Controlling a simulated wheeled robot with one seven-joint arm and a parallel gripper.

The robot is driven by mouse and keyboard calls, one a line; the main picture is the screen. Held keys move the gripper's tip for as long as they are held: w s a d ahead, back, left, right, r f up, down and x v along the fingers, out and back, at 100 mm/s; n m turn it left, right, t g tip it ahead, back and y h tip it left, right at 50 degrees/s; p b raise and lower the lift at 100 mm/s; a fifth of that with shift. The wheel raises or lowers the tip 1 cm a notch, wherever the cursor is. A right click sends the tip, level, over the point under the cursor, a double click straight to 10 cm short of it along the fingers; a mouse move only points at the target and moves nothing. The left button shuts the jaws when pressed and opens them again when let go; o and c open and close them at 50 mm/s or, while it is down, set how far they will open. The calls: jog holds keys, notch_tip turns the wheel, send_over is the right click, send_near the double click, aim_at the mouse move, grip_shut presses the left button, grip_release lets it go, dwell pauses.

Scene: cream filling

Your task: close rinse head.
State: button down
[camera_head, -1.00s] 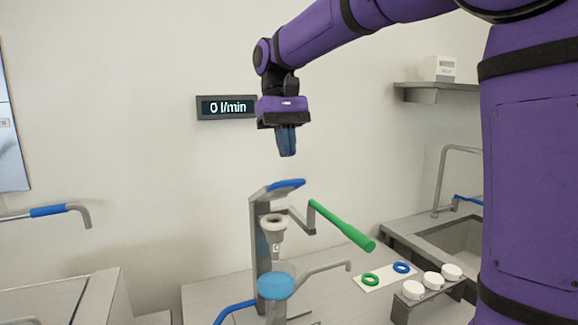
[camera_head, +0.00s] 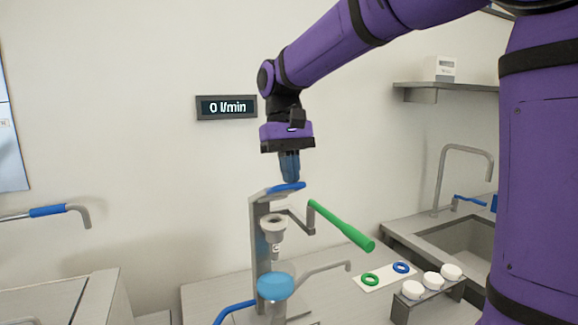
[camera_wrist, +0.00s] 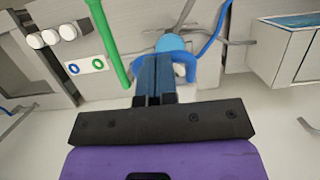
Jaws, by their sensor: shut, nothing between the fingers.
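The filling stand on the counter has a grey column topped by a blue-edged rinse head (camera_head: 287,187), which looks tilted. My gripper (camera_head: 291,181) points down, shut and empty, with its blue fingertips right at the rinse head's top; I cannot tell whether they touch it. In the wrist view, the shut fingers (camera_wrist: 153,98) overlap the blue loop of the head (camera_wrist: 188,70). A green-handled lever (camera_head: 342,226) sticks out on the stand's right side. A light blue round part (camera_head: 275,285) sits low at the stand's front.
A display (camera_head: 227,107) on the wall reads 0 l/min. To the right are a white card (camera_head: 385,277) with green and blue rings, a rack (camera_head: 430,295) with white caps, and a sink (camera_head: 455,245). A blue-handled tap (camera_head: 48,211) is at left.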

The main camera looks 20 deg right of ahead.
jog(key=s+f+t, duration=0.2)
jog(key=s+f, duration=0.2)
jog(key=f, duration=0.7)
jog(key=shift+t, duration=0.3)
jog(key=shift+s, duration=0.15)
notch_tip(320, 180, up, 14)
jog(key=s, duration=0.2)
jog(key=s+d+f+t, duration=0.3)
jog(key=s, duration=0.5)
jog(key=s+d+f+t, duration=0.3)
jog(key=s+f, duration=0.1)
jog(key=s, duration=0.3)
jog(key=shift+s+d, duration=0.3)
jog(key=shift+s, duration=0.1)
